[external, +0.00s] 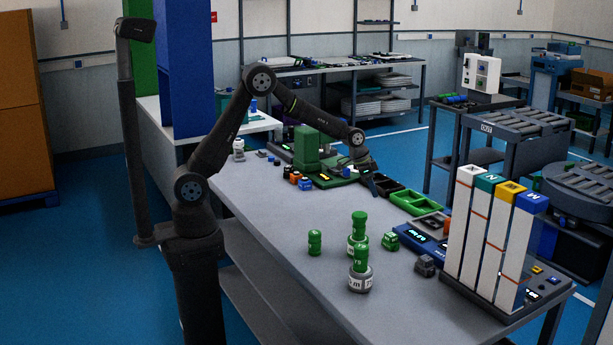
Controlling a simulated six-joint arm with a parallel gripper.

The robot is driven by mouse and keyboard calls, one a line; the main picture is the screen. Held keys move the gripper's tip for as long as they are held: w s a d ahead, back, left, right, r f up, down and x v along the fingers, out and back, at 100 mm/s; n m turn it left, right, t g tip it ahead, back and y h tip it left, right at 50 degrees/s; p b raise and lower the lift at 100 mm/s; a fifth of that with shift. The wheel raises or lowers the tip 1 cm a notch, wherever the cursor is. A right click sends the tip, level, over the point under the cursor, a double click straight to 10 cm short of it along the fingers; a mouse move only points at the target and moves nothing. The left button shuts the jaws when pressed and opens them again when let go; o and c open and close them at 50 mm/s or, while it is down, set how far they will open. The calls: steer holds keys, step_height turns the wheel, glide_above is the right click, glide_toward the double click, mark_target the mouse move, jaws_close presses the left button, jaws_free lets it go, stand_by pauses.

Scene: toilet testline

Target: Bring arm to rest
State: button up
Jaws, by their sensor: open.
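My gripper (371,177) is at the end of my dark arm, which reaches out over the grey table (290,250). It is low over the far side of the table, just right of a green block-shaped fixture (308,147). The gripper is small in this view and looks open, with nothing visible between its fingers. I cannot tell whether it touches the fixture's green base or the dark bins near it.
Green-topped cylinders (360,268) stand mid-table, with a lone green one (314,242) to their left. Green bins (412,202) lie right of my gripper. A rack of tall white columns (485,235) stands at the right end. The table's near left part is clear.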

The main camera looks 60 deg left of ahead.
steer(key=s+d+m, duration=0.2)
steer(key=d, duration=0.4)
steer(key=s+d+m+g+h, duration=0.1)
steer(key=s+d+m, duration=0.1)
steer(key=d, duration=0.5)
steer(key=shift+d+m, duration=0.3)
steer(key=w+a+n+y, duration=0.1)
steer(key=w+a+n, duration=0.1)
steer(key=a, duration=0.8)
steer(key=w+a+n+t, duration=0.1)
steer(key=w+a+n, duration=0.2)
steer(key=a, duration=0.6)
steer(key=shift+a+n+t+y, duration=0.3)
steer(key=shift+a+n+y, duration=0.1)
steer(key=shift+n, duration=0.4)
steer(key=shift+d, duration=0.1)
